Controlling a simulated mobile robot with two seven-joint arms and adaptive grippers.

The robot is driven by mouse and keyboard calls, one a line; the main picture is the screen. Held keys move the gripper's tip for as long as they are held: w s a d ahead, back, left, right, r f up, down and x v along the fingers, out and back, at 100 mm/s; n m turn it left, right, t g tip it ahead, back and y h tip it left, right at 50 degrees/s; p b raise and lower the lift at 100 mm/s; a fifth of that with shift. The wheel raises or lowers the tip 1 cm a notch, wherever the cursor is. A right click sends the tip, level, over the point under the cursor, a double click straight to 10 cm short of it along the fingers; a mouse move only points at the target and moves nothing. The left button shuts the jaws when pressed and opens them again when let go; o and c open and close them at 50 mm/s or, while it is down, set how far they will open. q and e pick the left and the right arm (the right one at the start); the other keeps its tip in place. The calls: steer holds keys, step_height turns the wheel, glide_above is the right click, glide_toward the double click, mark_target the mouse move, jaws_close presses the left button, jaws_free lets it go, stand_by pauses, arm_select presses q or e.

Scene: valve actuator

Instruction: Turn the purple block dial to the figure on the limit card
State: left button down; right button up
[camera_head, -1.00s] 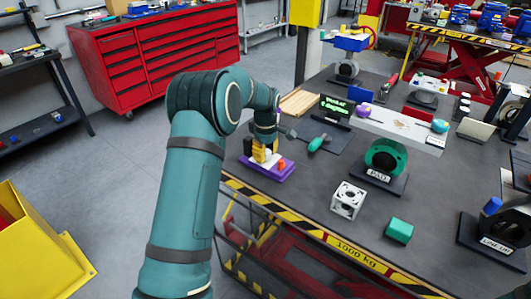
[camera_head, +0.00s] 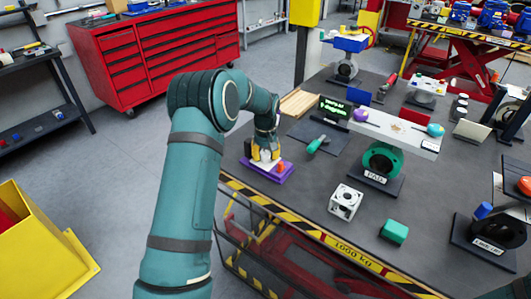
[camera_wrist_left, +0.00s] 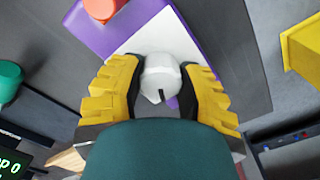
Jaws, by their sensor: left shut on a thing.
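The purple block (camera_head: 268,173) lies at the near left edge of the grey table. It has a white top plate and an orange-red knob (camera_head: 280,167). In the left wrist view, a white round dial knob (camera_wrist_left: 162,72) with a short black mark stands on the block's white plate (camera_wrist_left: 155,38). My left gripper (camera_head: 264,160) reaches down over the block, its yellow fingers on both sides of the knob and shut on it. The fingers hide part of the plate. I cannot make out a limit card's figure. My right gripper is not in view.
A black display (camera_head: 333,109) with green, hardly legible text stands behind the block. A green-handled tool (camera_head: 318,143) lies to its right. A green ring stand marked PAD (camera_head: 381,160), a white cube (camera_head: 346,201) and a green block (camera_head: 394,231) are further right.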

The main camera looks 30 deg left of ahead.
arm_select(q)
steer(key=m, duration=0.3)
steer(key=shift+m+p, duration=0.4)
steer(key=m, duration=0.3)
steer(key=shift+m+p, duration=0.3)
steer(key=m, duration=0.3)
steer(key=shift+m+p, duration=0.5)
steer(key=shift+m, duration=1.6)
steer(key=c, duration=0.5)
jaws_free()
